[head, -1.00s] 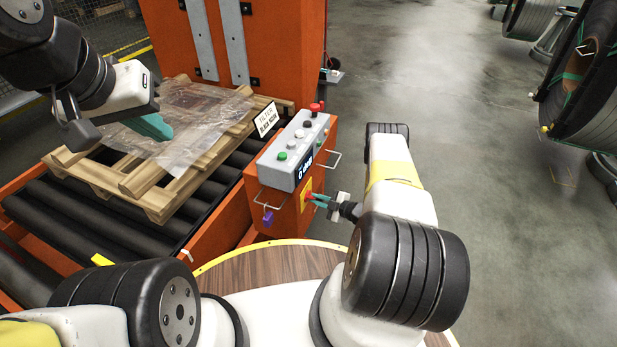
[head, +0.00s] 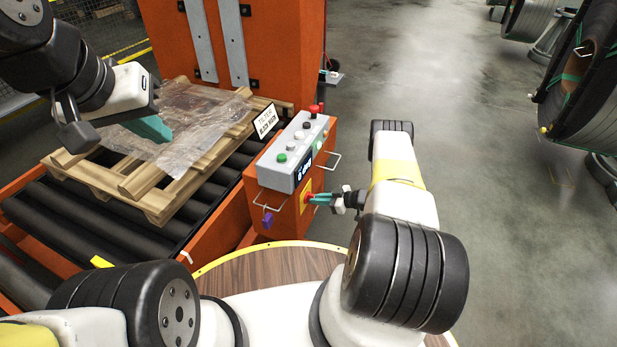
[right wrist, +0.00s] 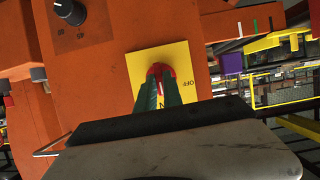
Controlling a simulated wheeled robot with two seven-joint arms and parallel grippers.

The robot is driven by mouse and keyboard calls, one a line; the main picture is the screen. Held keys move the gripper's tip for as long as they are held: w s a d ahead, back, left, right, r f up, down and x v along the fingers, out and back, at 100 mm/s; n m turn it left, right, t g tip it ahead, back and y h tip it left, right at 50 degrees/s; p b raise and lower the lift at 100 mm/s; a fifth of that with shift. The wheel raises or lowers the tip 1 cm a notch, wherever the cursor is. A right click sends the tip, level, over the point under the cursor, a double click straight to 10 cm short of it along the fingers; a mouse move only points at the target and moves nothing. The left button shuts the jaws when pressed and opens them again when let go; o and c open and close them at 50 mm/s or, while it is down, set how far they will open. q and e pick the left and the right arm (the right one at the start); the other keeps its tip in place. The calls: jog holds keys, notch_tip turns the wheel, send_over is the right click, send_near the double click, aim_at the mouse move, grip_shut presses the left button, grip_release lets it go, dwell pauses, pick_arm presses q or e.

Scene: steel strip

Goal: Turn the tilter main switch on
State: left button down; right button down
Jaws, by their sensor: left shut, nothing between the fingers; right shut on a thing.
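The tilter main switch is a red knob (right wrist: 160,71) on a yellow plate (right wrist: 139,66) on the front of the orange control stand (head: 283,217). In the right wrist view "OFF" is printed at the plate's right side, and other lettering below is mostly hidden by my fingers. My right gripper (head: 314,198) has green fingers shut on the red knob, which also shows small in the head view (head: 307,197). In the right wrist view the fingers (right wrist: 160,92) cover the knob's lower part. My left gripper (head: 154,128) is shut and empty above the pallet.
A grey button box (head: 293,151) with a display, several buttons and a red mushroom button (head: 316,108) tops the stand. A wooden pallet (head: 152,205) with plastic film lies on black rollers.

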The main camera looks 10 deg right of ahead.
dwell(0.4)
jog(key=c, duration=1.5)
grip_release()
jog(key=v, duration=0.7)
jog(key=shift+s+d+r, duration=0.15)
jog(key=shift+d, duration=0.25)
